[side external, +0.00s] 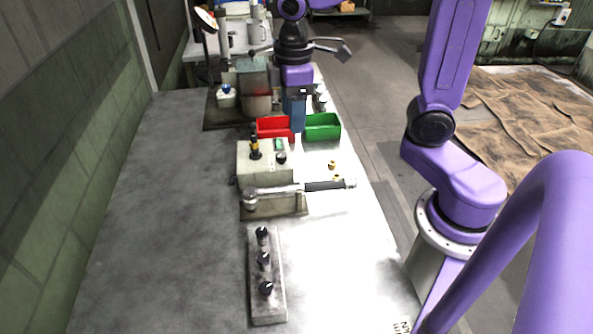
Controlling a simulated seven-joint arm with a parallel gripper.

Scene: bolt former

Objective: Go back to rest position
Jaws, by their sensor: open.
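My gripper (297,93) hangs at the far end of the bench, below a black joint and a short purple link. It is open, and I see nothing held in it. Its fingertips are small and hard to make out against a blue shape (297,116) just below. A red bin (268,124) is to the left of that shape and a green bin (323,124) to the right. I cannot tell whether the gripper touches anything there.
A pale block fixture (263,176) stands mid-bench with a torque wrench (291,190) across its front. A bar with three black knobs (266,308) lies nearer. Small brass pieces (332,165) sit to the right. The left bench top (160,220) is clear, beside a wall.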

